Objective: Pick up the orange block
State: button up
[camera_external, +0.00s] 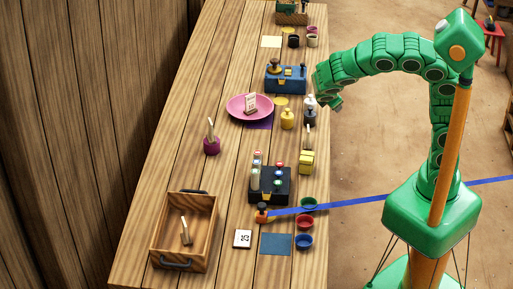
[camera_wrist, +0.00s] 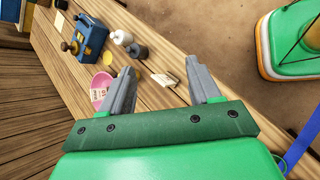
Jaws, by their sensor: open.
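A small orange block (camera_external: 262,216) with a dark top stands on the table near its front end in the external view, just below the black button box. A blue ribbon (camera_external: 360,203) runs from beside it to the right. I do not see the orange block in the wrist view. My gripper (camera_external: 331,103) is at the table's right edge, much farther back than the block. In the wrist view my gripper (camera_wrist: 157,72) is open, its two grey fingers apart, with a pale flat piece (camera_wrist: 164,80) on the table beyond them.
A black button box (camera_external: 269,185) stands just behind the block. A white number card (camera_external: 242,239), blue mat (camera_external: 276,244) and red and green bowls (camera_external: 304,241) lie close by. A wooden crate (camera_external: 160,232) is at left. A pink plate (camera_external: 239,109) and weights stand farther back.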

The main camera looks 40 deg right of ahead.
jog(key=w+a+f+n+t, duration=0.25)
jog(key=a+n, duration=0.25)
jog(key=a, duration=0.6)
jog(key=n+t+y, duration=0.5)
jog(key=n, duration=0.5)
send_over(263, 205)
jog(key=w+d, duration=0.5)
jog(key=d, duration=0.2)
notch_tip(263, 205, down, 10)
jog(key=shift+r, duration=0.25)
jog(key=s+a+f+n, duration=0.1)
jog(key=s+a+f, duration=0.1)
jog(key=s+a+f+n+y, duration=0.1)
jog(key=s+a+f, duration=0.1)
jog(key=s+a+f+n+y, duration=0.1)
jog(key=s+a+f+n, duration=0.1)
jog(key=a, duration=0.1)
jog(key=shift+s, duration=0.4)
jog(key=shift+s+f, duration=0.2)
jog(key=shift+f, duration=0.15)
jog(key=shift+x, duration=2.45)
jog(key=c, duration=1.1)
